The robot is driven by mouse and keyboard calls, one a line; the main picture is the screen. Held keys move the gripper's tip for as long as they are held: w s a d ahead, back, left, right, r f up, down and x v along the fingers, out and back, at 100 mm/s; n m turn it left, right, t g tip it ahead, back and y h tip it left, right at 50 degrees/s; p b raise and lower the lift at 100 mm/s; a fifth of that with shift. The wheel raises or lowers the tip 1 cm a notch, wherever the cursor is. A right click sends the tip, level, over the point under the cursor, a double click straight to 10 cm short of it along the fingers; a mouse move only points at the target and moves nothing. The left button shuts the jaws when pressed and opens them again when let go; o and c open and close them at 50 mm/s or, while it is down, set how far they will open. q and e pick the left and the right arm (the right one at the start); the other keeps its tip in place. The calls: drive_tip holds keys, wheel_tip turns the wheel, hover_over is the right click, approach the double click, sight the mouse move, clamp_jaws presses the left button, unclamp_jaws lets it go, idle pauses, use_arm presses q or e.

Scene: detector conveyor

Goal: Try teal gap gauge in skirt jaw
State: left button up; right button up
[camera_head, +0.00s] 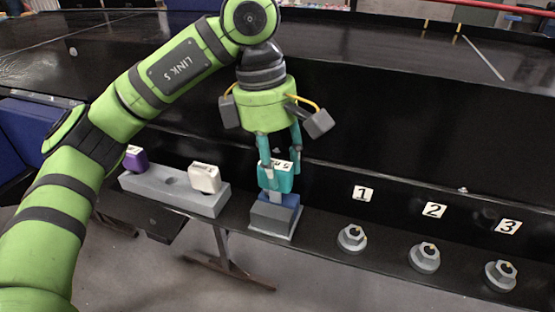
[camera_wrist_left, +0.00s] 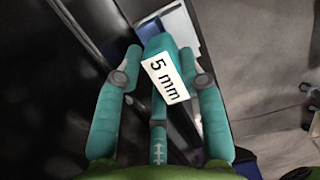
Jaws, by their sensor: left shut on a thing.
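The teal gap gauge (camera_head: 283,182) carries a white label that reads 5 mm in the left wrist view (camera_wrist_left: 158,45). My left gripper (camera_head: 281,170) is shut on it, one finger on each side. The gauge is upright, directly above a grey block with a blue upper part (camera_head: 273,214), which looks like the skirt jaw. The gauge's lower end meets the blue part in the picture; I cannot tell whether it is inside the gap or just above it. My right gripper is not in view.
A grey rack (camera_head: 199,202) left of the block holds a purple gauge (camera_head: 136,160) and a white gauge (camera_head: 204,178), with an empty hole between them. Several grey hex knobs, such as one under label 1 (camera_head: 352,238), stand to the right. A dark wall rises behind the ledge.

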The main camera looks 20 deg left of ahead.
use_arm(q)
drive_tip(key=shift+f+b, duration=1.2)
drive_tip(key=shift+f, duration=0.35)
drive_tip(key=shift+r, duration=0.15)
drive_tip(key=shift+r+p, duration=2.5)
drive_tip(key=shift+r, duration=0.8)
